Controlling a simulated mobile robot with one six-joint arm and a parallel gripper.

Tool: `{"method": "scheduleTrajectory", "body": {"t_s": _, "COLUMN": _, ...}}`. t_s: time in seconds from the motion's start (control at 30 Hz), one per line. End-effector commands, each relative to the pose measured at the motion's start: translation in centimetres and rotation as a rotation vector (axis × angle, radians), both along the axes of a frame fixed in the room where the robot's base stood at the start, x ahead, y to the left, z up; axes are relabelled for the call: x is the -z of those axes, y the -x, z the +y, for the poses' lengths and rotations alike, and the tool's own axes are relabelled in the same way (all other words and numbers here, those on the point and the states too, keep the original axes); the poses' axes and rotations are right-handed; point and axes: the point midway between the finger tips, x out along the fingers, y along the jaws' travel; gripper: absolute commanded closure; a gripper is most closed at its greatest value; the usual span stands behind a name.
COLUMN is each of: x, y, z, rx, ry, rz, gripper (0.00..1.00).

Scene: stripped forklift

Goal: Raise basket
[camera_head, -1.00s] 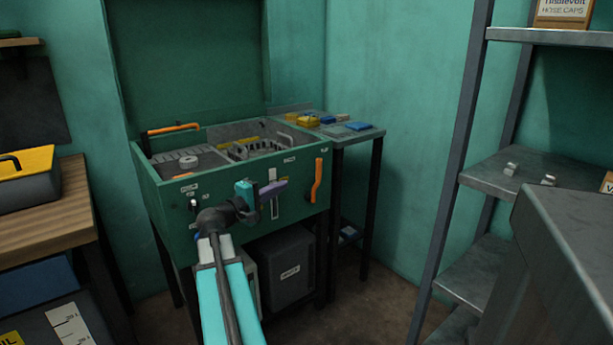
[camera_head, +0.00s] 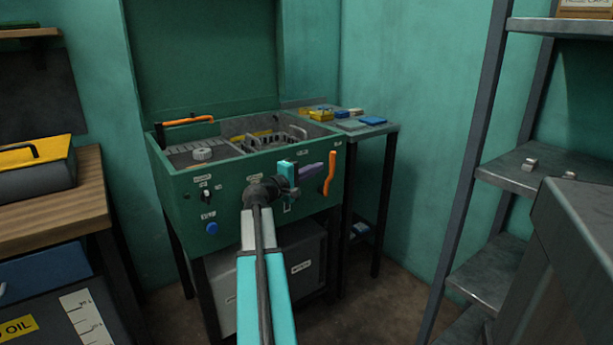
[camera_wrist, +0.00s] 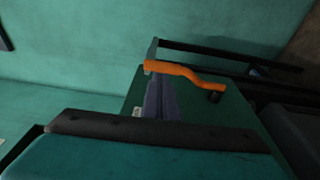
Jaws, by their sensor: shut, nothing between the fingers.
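The green parts washer (camera_head: 232,185) stands against the back wall with its top open. Inside its basin is a dark slotted piece (camera_head: 272,140) that may be the basket; its depth is hidden by the front wall. A wavy orange handle (camera_head: 331,174) is on the right of the front panel. A second orange handle (camera_head: 187,120) is at the back left rim. My gripper (camera_head: 316,170), with purple fingers, is shut and empty in front of the panel, just left of the front orange handle. In the wrist view, the fingers (camera_wrist: 158,88) point toward the orange handle (camera_wrist: 186,73); contact cannot be told.
The panel also has a black knob (camera_head: 206,194) and a blue button (camera_head: 212,228). A side table (camera_head: 372,130) with small coloured boxes stands to the right. Metal shelving (camera_head: 500,265) stands farther right, and a wooden bench (camera_head: 60,205) at the left.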

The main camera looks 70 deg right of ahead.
Motion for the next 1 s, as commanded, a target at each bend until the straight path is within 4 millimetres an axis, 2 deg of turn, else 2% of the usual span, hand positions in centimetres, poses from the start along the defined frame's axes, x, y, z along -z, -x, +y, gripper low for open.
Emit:
{"method": "scheduleTrajectory", "body": {"t_s": 0.1, "x": 0.0, "y": 0.5, "z": -1.6, "rx": 0.001, "ry": 0.001, "rz": 0.000, "gripper": 1.00}}
{"method": "scheduleTrajectory", "body": {"t_s": 0.3, "x": 0.0, "y": 1.1, "z": -2.9, "rx": 0.000, "ry": 0.000, "rz": -0.001, "gripper": 1.00}}
{"method": "scheduleTrajectory", "body": {"t_s": 1.0, "x": -0.2, "y": 1.0, "z": -3.1, "rx": -0.005, "ry": -0.008, "rz": -0.006, "gripper": 1.00}}
